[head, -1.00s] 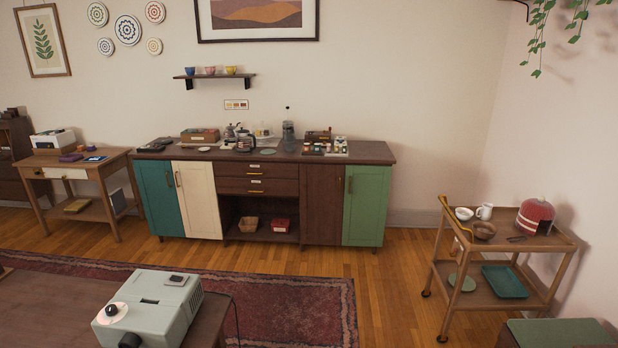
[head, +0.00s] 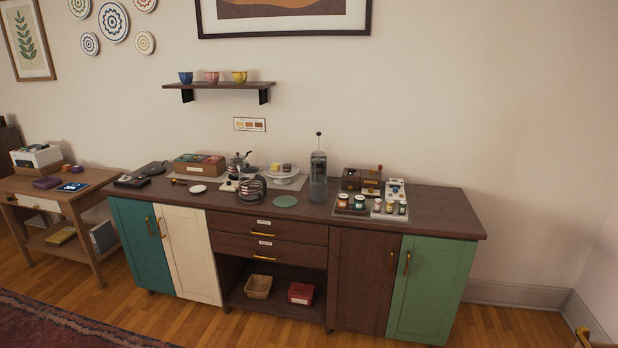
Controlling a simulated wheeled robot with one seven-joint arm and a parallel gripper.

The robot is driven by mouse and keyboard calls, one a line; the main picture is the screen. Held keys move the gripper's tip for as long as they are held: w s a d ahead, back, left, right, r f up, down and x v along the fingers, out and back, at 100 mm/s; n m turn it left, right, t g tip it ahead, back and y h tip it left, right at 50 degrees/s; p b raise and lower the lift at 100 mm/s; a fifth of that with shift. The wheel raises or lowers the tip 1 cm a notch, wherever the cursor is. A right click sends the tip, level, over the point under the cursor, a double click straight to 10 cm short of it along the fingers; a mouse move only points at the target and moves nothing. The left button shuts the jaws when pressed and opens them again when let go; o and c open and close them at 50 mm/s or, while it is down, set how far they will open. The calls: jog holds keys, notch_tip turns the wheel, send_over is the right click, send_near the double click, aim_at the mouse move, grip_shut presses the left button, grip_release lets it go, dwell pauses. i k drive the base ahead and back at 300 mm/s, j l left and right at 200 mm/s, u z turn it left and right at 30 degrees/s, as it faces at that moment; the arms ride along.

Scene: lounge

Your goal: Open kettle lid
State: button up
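A small dark metallic kettle (head: 238,164) stands toward the back of the long sideboard (head: 440,212), left of its middle. A knob shows at its top, so its lid seems to be on, but it is too small to be sure. A round, dark-banded pot (head: 251,188) stands in front of it, to the right, and hides part of its lower body. My gripper is not in view.
A white stand (head: 284,180), a tall grey press-like vessel (head: 318,180) and a wooden box (head: 200,165) stand near the kettle. Several jars (head: 360,202) are farther right. A wall shelf with cups (head: 212,77) hangs above. The floor in front is partly visible.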

aim_at(247, 169)
jog(key=i+j+u, duration=0.15)
jog(key=i+u, duration=0.3)
jog(key=i, duration=0.15)
jog(key=i+u, duration=0.45)
jog(key=i, duration=0.15)
jog(key=i+l+u, duration=0.3)
jog(key=i+u, duration=0.15)
jog(key=i, duration=0.15)
